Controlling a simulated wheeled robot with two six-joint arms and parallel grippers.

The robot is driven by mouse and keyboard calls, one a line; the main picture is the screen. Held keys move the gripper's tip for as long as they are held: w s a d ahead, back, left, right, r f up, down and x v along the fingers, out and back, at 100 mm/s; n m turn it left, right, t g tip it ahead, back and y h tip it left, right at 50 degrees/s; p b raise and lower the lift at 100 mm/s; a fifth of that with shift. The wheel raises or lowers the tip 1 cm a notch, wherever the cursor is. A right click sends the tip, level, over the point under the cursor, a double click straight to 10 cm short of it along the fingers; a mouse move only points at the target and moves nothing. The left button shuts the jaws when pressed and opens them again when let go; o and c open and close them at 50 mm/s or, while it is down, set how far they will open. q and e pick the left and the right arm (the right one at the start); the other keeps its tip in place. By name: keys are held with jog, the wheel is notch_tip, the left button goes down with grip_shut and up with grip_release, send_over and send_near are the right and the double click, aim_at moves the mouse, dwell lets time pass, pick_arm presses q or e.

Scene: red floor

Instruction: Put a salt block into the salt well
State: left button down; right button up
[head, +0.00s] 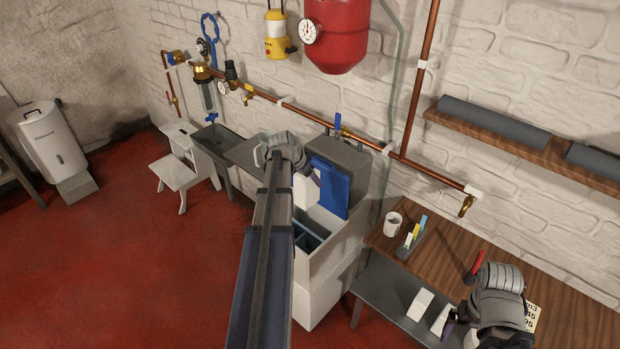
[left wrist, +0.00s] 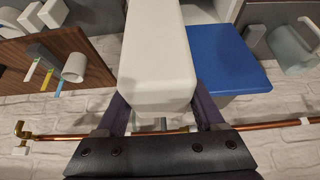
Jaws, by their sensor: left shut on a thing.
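A white salt block (head: 305,191) is held by my left gripper (head: 297,165) above the front part of the grey softener cabinet (head: 325,284). In the left wrist view the block (left wrist: 158,60) sits between the two dark fingers of the gripper (left wrist: 160,105). The cabinet's blue lid (head: 330,188) stands raised. Below it the salt well (head: 308,238) is open, with blue inner walls; my arm hides part of its opening. My right gripper (head: 470,325) is over the bench at lower right; its fingers are mostly hidden. White blocks (head: 420,304) stand on the grey lower shelf beside it.
A wooden bench (head: 440,245) holds a white mug (head: 393,224) and a small rack with coloured strips (head: 411,236). A copper pipe (head: 370,146) runs along the brick wall behind the cabinet. A white step stool (head: 180,172) and a sink (head: 217,141) are at left.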

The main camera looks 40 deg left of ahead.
notch_tip(320, 180, down, 33)
jog(key=b, duration=3.3)
jog(key=shift+f, duration=0.15)
dwell(3.7)
